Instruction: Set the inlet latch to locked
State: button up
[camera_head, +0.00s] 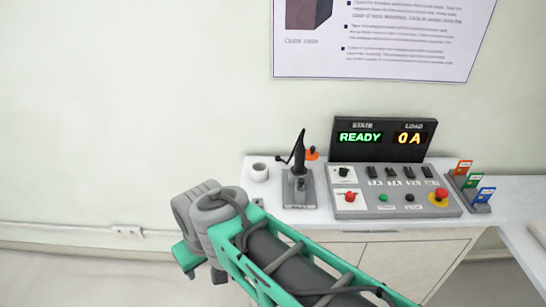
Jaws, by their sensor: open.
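The control panel (397,203) sits on the white counter, with several switches, knobs and buttons. A black rotary knob (344,171) is on a white plate at its upper left, and a red knob (350,197) is on a white plate below it. The labels are too small to read, so I cannot tell which control, if any, is the inlet latch or how it is set. My arm reaches in from the bottom edge, left of and in front of the panel. No gripper fingers can be made out.
A display (383,139) behind the panel reads READY and 0 A. Left of the panel stand a black lever on a grey base (300,192) and a white cup-like ring (260,172). Coloured cards (472,190) stand at the right. A red mushroom button (441,194) is at the panel's right.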

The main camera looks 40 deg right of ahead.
aim_at(300, 182)
jog(key=z, duration=1.4)
